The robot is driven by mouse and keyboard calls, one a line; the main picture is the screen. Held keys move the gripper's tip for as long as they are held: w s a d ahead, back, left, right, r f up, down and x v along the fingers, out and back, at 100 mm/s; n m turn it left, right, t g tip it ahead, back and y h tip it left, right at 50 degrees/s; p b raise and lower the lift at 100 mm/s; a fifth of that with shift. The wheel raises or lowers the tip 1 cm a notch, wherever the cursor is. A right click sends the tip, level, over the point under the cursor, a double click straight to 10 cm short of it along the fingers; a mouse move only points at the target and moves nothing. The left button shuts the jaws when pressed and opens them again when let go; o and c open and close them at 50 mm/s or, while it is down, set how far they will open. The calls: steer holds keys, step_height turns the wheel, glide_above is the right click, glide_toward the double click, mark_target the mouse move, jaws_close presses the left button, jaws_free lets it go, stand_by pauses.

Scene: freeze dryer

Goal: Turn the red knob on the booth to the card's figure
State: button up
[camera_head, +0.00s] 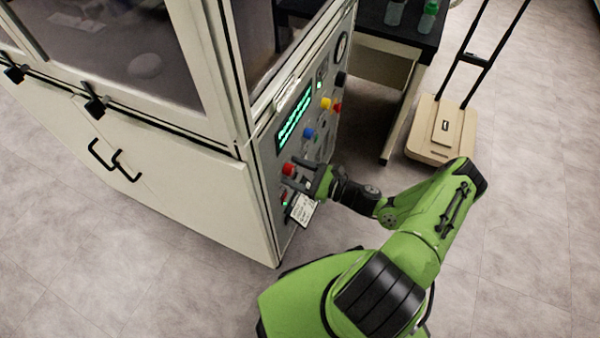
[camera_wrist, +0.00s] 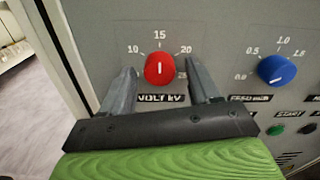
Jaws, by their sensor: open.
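The red knob (camera_wrist: 159,68) is on the booth's grey panel (camera_wrist: 210,25) in the wrist view, labelled VOLT kV. Its scale shows 10, 15, 20 and 25, and its white mark stands about upright, toward 15. My gripper (camera_wrist: 162,78) is open, with one finger on each side of the knob; I cannot tell whether they touch it. In the head view the red knob (camera_head: 289,169) is at the lower panel, beside my gripper (camera_head: 304,176). A white card (camera_head: 303,208) hangs just below; its writing is too small to read.
A blue knob (camera_wrist: 277,70) with its own scale is to the right, with small buttons (camera_wrist: 306,128) below it. A green display (camera_head: 295,117) is higher on the panel. A dark bench (camera_head: 400,28) and a beige trolley (camera_head: 440,130) stand beyond. Open floor lies to the right.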

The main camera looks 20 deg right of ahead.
steer(key=p+v, duration=0.1)
steer(key=v, duration=1.4)
steer(key=shift+s+d+p, duration=0.25)
steer(key=shift+s+p, duration=0.05)
steer(key=shift+p, duration=0.05)
steer(key=a+r+n+g+h+p, duration=0.4)
steer(key=r+n+g, duration=0.2)
steer(key=r+n, duration=0.5)
steer(key=a+r+n+g+h+p, duration=0.35)
steer(key=r+n+g, duration=0.3)
steer(key=r, duration=0.85)
steer(key=s+a+r+n+t+h+p, duration=0.1)
steer(key=s+a+r+n+t+h, duration=0.1)
steer(key=s+r, duration=0.3)
steer(key=s+a+r+n+t+h+p, duration=0.2)
steer(key=s+r+n, duration=0.3)
steer(key=r, duration=0.6)
steer(key=shift+a+r+t+h+p, duration=0.2)
steer(key=shift+r+t+h+p, duration=0.15)
steer(key=shift+t+h, duration=0.3)
